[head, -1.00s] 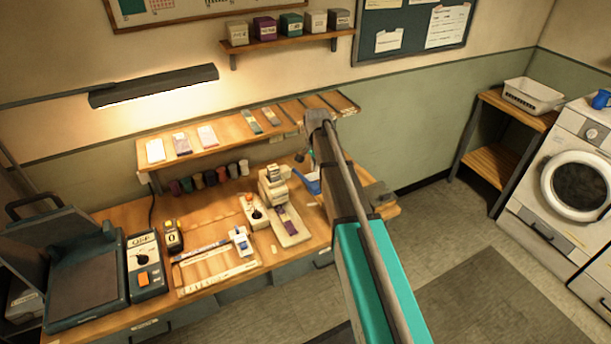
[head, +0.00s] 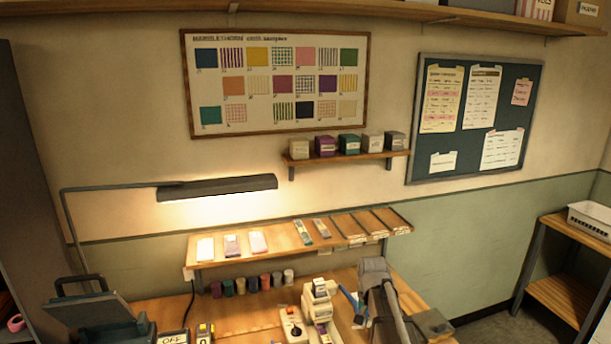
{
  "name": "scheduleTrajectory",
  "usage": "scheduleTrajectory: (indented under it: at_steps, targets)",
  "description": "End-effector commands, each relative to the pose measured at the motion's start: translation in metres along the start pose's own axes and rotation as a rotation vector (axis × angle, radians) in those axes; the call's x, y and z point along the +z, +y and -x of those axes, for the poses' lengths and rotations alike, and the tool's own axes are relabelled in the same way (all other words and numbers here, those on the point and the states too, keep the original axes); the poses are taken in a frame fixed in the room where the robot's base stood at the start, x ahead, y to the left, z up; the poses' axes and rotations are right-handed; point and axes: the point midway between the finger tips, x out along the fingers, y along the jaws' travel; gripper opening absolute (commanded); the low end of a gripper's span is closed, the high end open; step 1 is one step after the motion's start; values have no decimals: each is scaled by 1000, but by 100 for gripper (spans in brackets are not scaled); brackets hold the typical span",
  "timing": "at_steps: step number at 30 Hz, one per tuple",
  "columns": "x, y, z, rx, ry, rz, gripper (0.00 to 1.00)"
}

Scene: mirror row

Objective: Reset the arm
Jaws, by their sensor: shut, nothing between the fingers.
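Part of my arm (head: 385,295) shows at the bottom of the head view. Its grey joint rises in front of the right part of the workbench, and the rest drops out of the frame. I cannot make out my gripper or its fingertips. A white and grey bench device (head: 318,300) stands just left of the arm, with a blue object (head: 358,318) between them.
A sloped sample shelf (head: 290,240) runs above the bench, with several dark spools (head: 252,284) below it. A lit lamp (head: 217,188) hangs over the shelf. A small box shelf (head: 350,160) and noticeboard (head: 475,120) are on the wall. A side table (head: 565,290) stands right.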

Motion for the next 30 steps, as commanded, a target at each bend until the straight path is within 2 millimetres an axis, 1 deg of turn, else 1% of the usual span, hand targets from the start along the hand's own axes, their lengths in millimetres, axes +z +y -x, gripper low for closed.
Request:
scheduleTrajectory:
  at_steps: [1,3,6,9,12,15,17,30]
  targets:
    - [32,12,-10,0,0,52,0]
    - [59,22,-17,0,0,133,0]
    - [94,36,-25,1,0,238,0]
    - [121,46,-31,1,0,326,0]
    - [139,53,-35,1,0,388,0]
    - [147,56,-36,1,0,423,0]
    - [149,57,-36,1,0,433,0]
    - [148,56,-36,1,0,435,0]
